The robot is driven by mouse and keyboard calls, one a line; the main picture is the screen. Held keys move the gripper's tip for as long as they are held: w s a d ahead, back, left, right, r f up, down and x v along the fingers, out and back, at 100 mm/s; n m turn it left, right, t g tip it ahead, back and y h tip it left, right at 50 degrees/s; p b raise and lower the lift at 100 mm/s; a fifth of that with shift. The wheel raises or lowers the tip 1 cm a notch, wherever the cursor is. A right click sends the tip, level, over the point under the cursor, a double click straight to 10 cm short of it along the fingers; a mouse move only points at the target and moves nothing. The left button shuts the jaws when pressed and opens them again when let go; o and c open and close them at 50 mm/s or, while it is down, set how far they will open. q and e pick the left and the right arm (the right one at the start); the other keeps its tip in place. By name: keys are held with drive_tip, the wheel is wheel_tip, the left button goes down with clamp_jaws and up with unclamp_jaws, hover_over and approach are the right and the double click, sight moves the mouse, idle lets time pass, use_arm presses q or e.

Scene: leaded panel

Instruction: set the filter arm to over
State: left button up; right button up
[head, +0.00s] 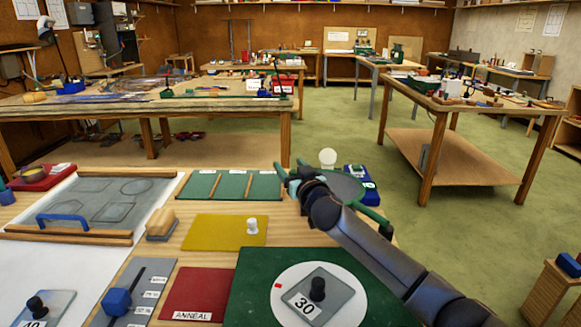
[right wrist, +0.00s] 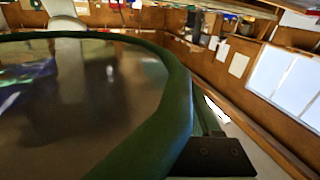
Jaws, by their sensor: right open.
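The filter arm (head: 345,189) looks like a green ring around a grey see-through disc, at the bench's right far side. A pale round knob (head: 328,158) stands at its far edge. My right forearm crosses in front, so part of it and its pivot are hidden. My right gripper (head: 291,178) is open at the ring's left side; I cannot tell whether it touches. In the right wrist view the green rim (right wrist: 178,85) fills much of the picture, with one dark fingertip (right wrist: 212,156) beside or under it. My left gripper is not in view.
A blue block (head: 362,172) marked 10 stands behind the ring. A green board (head: 240,300) with a white disc and a plate marked 30 lies in front. Green panels (head: 230,185), a yellow sheet (head: 212,232) and a red ANNEAL pad (head: 197,292) lie to the left.

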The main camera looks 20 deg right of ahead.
drive_tip(key=shift+w, duration=0.1)
drive_tip(key=shift+c, duration=0.2)
clamp_jaws()
idle(0.4)
idle(0.9)
